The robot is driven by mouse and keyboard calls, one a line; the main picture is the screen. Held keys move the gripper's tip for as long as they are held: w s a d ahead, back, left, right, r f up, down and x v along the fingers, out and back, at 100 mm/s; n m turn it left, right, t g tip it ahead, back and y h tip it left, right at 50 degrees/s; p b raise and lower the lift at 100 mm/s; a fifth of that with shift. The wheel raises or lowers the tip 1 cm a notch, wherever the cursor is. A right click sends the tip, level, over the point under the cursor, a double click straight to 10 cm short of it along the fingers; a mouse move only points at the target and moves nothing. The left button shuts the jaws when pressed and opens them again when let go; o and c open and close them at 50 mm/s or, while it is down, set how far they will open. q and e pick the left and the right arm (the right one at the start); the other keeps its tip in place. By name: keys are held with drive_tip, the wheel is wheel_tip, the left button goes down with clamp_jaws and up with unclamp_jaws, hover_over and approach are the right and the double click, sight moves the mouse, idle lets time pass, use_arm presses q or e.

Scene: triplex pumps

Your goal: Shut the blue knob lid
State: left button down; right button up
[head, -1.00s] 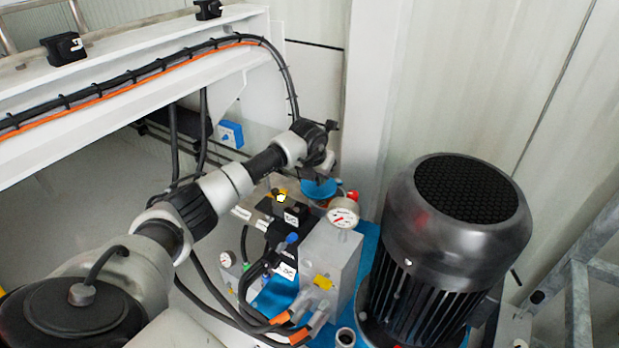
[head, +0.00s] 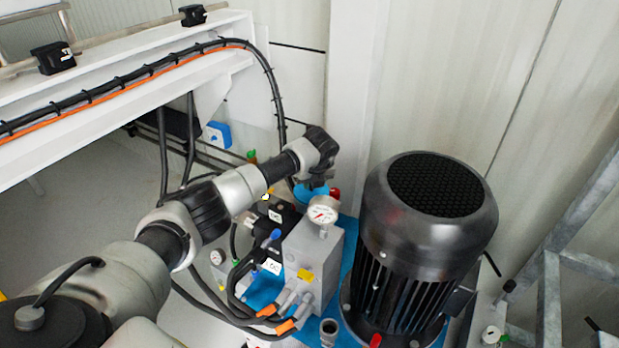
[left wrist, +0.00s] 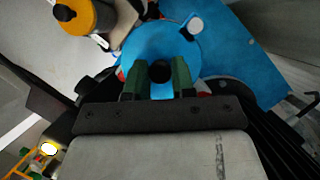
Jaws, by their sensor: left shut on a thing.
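The blue lid (left wrist: 163,45) is round and lies below my left gripper (left wrist: 160,72) in the left wrist view. The green-lined fingers are on either side of a small dark knob at the lid's near part and are shut on it. In the head view the blue lid (head: 311,193) shows behind the gauge, partly hidden by my left gripper (head: 313,182). Whether the lid is seated or raised cannot be told. My right gripper is in neither view.
A white pressure gauge (head: 322,213) stands on a grey block (head: 318,260) in front of the lid. A large black motor (head: 425,240) is to the right. Black hoses run below my arm. A white beam (head: 120,85) crosses the upper left.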

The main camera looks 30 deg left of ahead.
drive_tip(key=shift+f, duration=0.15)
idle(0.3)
use_arm(q)
drive_tip(key=c, duration=0.9)
unclamp_jaws()
drive_tip(key=shift+d, duration=0.1)
drive_tip(key=shift+c, duration=0.2)
drive_tip(key=shift+r, duration=0.15)
drive_tip(key=p+v, duration=0.2)
drive_tip(key=v, duration=0.8)
drive_tip(key=shift+r, duration=0.25)
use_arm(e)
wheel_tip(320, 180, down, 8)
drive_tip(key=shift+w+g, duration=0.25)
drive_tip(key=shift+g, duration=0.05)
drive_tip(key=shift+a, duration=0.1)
